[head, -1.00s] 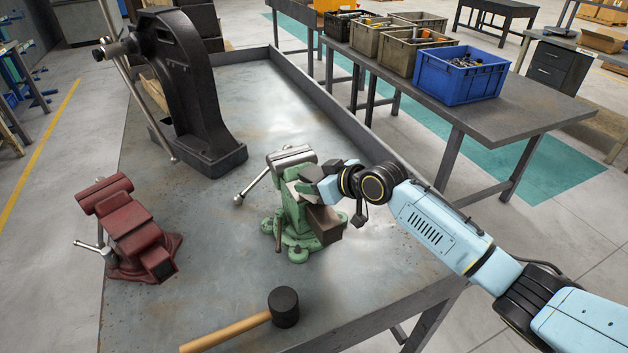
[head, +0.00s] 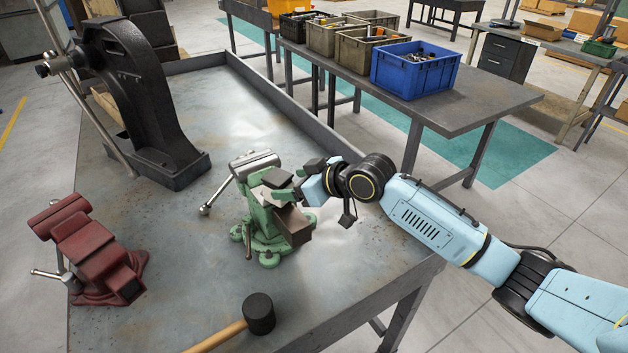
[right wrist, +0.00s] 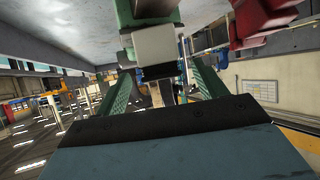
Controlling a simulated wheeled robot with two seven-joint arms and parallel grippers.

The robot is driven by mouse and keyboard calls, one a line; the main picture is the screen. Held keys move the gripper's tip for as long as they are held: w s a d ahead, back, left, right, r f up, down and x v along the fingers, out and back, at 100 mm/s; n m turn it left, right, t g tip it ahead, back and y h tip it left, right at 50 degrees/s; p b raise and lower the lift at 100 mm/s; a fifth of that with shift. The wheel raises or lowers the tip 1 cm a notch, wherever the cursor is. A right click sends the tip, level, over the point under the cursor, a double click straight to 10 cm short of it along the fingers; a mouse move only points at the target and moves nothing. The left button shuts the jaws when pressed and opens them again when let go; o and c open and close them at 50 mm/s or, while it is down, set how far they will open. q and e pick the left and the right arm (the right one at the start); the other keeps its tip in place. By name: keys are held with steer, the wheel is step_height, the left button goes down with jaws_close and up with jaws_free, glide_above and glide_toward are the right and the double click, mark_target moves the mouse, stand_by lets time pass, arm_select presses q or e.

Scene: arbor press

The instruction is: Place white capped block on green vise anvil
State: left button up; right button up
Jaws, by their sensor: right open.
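The green vise (head: 262,216) stands on the workbench, with a dark slab-like piece (head: 278,178) on its top. A white block face (right wrist: 154,46) with dark and green parts behind it is just beyond my fingertips in the right wrist view. It appears to rest at the vise; its white side cannot be made out in the head view. My right gripper (head: 308,180) is just right of the vise top. It also shows in the right wrist view (right wrist: 161,70), fingers apart and nothing between them. My left gripper is out of view.
A red vise (head: 88,250) stands to the left, and a black arbor press (head: 140,100) behind. A mallet (head: 260,313) lies at the front. A blue bin (head: 415,72) is on a far table. The bench (head: 190,255) is clear between the vises.

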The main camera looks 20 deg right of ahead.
steer(key=v, duration=0.6)
steer(key=shift+s, duration=0.25)
